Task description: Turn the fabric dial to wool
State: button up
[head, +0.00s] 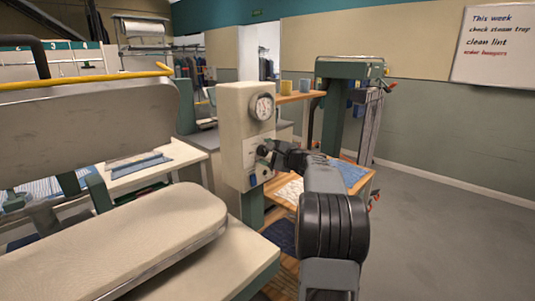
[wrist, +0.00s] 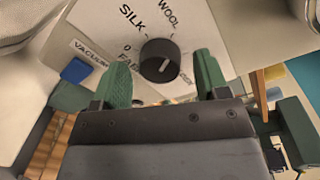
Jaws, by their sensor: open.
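The fabric dial (wrist: 160,58) is a round black knob on a pale panel (wrist: 85,28). SILK (wrist: 131,17) is printed to its upper left, WOOL (wrist: 168,15) above it and 0 at its left. Another label at its lower right is partly hidden. A white mark on the knob's face sits toward its lower right, away from WOOL. My gripper (wrist: 163,76) is open, with one green finger on each side of the dial and visible gaps between. In the head view, my gripper (head: 277,156) is at the front of the control box (head: 235,125), hiding much of the dial.
A gauge (head: 262,107) sits above the dial, and a blue switch (wrist: 76,70) lies below it near VACUUM lettering. A padded pressing board (head: 120,235) with a yellow-handled upper plate (head: 90,125) stands at left. A wooden shelf with cups (head: 304,86) is behind. Open floor lies right.

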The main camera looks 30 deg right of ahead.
jog(key=f+b+v, duration=0.1)
jog(key=v, duration=1.2)
jog(key=shift+s+r+b, duration=0.3)
jog(key=shift+r+b, duration=0.1)
jog(key=shift+r, duration=0.05)
